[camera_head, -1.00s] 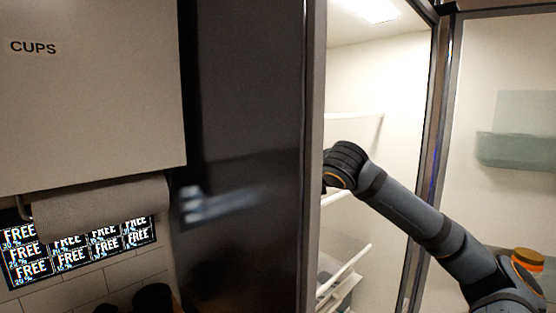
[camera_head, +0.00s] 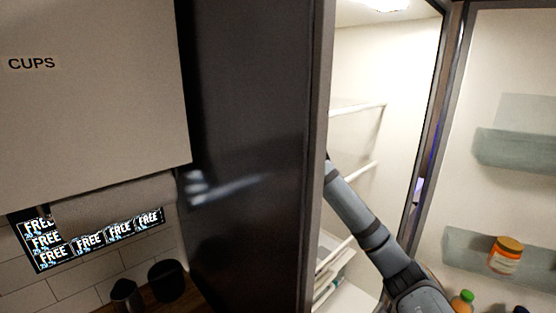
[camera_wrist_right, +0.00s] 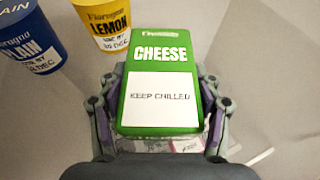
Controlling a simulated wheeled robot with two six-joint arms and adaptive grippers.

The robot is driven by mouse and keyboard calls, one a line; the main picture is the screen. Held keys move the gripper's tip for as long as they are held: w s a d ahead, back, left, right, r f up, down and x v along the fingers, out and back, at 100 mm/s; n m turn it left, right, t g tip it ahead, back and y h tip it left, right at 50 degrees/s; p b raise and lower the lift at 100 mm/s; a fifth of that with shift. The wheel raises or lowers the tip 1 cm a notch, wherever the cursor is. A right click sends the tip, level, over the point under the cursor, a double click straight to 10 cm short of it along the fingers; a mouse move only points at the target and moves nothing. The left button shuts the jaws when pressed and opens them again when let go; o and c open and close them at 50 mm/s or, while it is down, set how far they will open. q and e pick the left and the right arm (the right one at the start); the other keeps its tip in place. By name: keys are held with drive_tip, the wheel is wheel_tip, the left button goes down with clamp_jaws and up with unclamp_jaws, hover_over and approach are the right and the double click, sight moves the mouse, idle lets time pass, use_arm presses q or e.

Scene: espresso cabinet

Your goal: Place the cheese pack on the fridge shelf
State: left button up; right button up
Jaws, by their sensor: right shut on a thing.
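The cheese pack (camera_wrist_right: 162,78) is a green block with a white "KEEP CHILLED" label, seen in the right wrist view. My right gripper (camera_wrist_right: 161,105) is shut on it, one finger on each side. The open fridge shows in the head view, with white shelf edges (camera_head: 357,107) inside. My right arm reaches into the fridge there, and its gripper and the pack are hidden behind the dark fridge side. My left gripper is not in view.
A blue "PLAIN" tub (camera_wrist_right: 30,40) and a yellow "LEMON" tub (camera_wrist_right: 104,22) stand beyond the pack to the left. The open fridge door (camera_head: 500,80) at the right has bins holding an orange-lidded jar (camera_head: 505,254). The dark fridge side (camera_head: 250,150) borders the opening.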

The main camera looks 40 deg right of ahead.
drive_tip(key=shift+s, duration=0.2)
drive_tip(key=o, duration=1.5)
drive_tip(key=shift+w+f, duration=0.1)
drive_tip(key=shift+o, duration=0.2)
drive_tip(key=shift+s+r, duration=0.2)
drive_tip(key=b+v, duration=0.4)
drive_tip(key=v, duration=0.3)
drive_tip(key=shift+f, duration=0.1)
drive_tip(key=shift+s, duration=0.15)
drive_tip(key=shift+a, duration=0.1)
